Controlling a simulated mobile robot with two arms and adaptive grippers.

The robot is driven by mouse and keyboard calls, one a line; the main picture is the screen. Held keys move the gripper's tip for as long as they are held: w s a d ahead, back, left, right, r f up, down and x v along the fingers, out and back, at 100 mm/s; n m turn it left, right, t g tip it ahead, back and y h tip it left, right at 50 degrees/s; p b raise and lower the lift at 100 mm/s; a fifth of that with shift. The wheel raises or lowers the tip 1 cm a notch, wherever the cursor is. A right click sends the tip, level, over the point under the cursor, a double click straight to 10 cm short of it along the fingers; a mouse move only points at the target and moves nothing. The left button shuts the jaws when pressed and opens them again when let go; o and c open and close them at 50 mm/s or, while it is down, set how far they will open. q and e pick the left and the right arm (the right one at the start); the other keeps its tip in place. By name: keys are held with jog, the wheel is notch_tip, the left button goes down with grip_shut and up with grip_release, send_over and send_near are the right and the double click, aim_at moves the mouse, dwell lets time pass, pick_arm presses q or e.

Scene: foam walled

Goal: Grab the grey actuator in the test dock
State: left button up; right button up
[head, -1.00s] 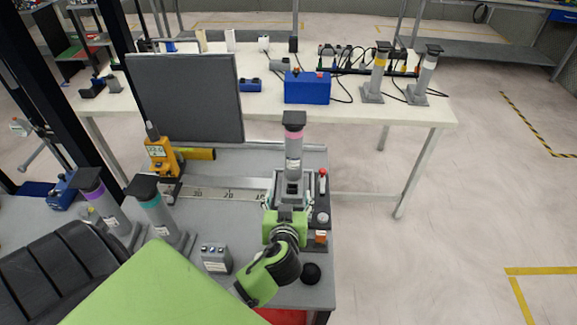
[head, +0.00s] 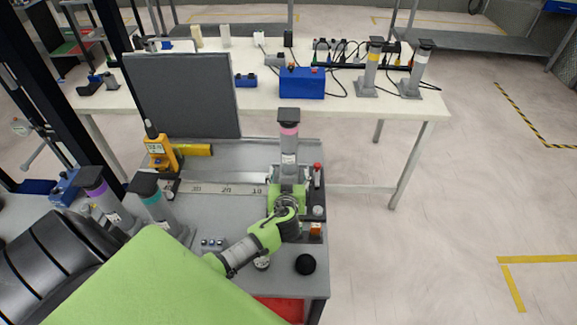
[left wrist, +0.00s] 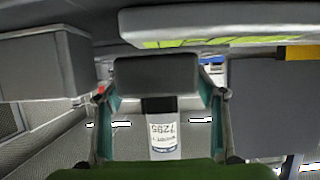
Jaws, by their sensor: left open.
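The grey actuator (head: 289,150) with a pink band and dark square cap stands upright in the test dock, on the bench's right side. My left gripper (head: 287,184) is at its lower part, on the near side; its fingertips are hard to make out in the head view. In the left wrist view the open fingers (left wrist: 160,95) stand on either side of the actuator (left wrist: 163,138), whose label appears upside down between them. A gap shows on each side. The dock's base is mostly hidden behind my gripper. My right gripper is not in view.
A red-topped post (head: 317,172) and an orange button block (head: 315,229) stand just right of my gripper. Teal-banded (head: 156,205) and purple-banded (head: 103,197) actuators stand at left. A dark panel (head: 182,95) rises behind. A yellow device (head: 160,152) stands at back left.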

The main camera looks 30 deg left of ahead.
pick_arm(q)
jog(key=shift+x, duration=0.8)
jog(key=c, duration=1.4)
jog(key=shift+r, duration=0.1)
jog(key=c, duration=0.4)
jog(key=shift+o, duration=0.2)
jog(key=shift+r, duration=0.1)
